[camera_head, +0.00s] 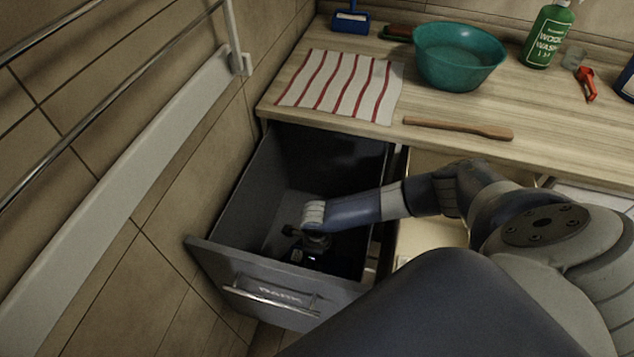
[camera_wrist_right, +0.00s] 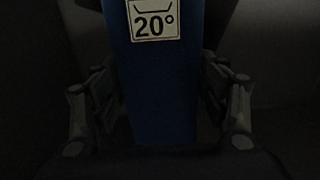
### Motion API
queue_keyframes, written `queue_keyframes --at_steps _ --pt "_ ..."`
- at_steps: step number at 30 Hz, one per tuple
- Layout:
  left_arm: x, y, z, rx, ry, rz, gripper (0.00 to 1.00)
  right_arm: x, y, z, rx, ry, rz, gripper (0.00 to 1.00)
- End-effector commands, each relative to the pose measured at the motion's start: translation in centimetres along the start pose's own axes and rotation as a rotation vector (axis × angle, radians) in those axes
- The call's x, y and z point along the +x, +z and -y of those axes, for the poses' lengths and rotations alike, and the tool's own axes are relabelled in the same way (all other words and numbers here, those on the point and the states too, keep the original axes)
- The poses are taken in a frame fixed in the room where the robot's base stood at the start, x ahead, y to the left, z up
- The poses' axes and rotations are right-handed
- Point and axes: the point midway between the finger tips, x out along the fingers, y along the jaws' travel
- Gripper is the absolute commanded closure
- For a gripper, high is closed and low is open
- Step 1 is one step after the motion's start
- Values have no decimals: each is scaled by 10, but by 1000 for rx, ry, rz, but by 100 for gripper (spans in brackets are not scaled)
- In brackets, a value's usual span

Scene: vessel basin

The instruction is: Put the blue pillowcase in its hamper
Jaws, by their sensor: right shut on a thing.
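The dark pull-out hamper (camera_head: 240,263) stands open under the counter, with a handle and a label I cannot read clearly on its front. My right arm reaches down into it from the right, and my right gripper (camera_head: 308,246) is inside, below the rim. In the right wrist view, my right gripper (camera_wrist_right: 158,88) is shut on the blue pillowcase (camera_wrist_right: 160,100), a dark blue folded piece with a white 20° wash tag. In the head view, the pillowcase is hidden by the gripper and wrist. My left gripper is not in view.
A second pull-out with a pale inside (camera_head: 432,236) is beside the hamper, partly behind my arm. The counter holds a striped cloth (camera_head: 340,85), a teal basin (camera_head: 458,58), a wooden stick (camera_head: 458,128) and a green bottle (camera_head: 547,36). A rail runs along the left wall.

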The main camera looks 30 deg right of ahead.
Motion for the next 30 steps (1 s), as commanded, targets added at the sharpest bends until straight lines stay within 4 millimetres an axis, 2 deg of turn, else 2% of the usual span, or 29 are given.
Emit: queue_keyframes --at_steps 3,25,26,28,30 --pt "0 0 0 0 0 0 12 7 0 0 1 0 0 63" --pt "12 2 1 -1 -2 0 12 19 0 0 0 0 1 63" --pt "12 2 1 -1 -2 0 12 19 0 0 0 0 0 30" --pt "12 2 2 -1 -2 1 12 19 0 0 0 0 0 14" --pt "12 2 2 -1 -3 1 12 19 0 0 0 0 0 12"
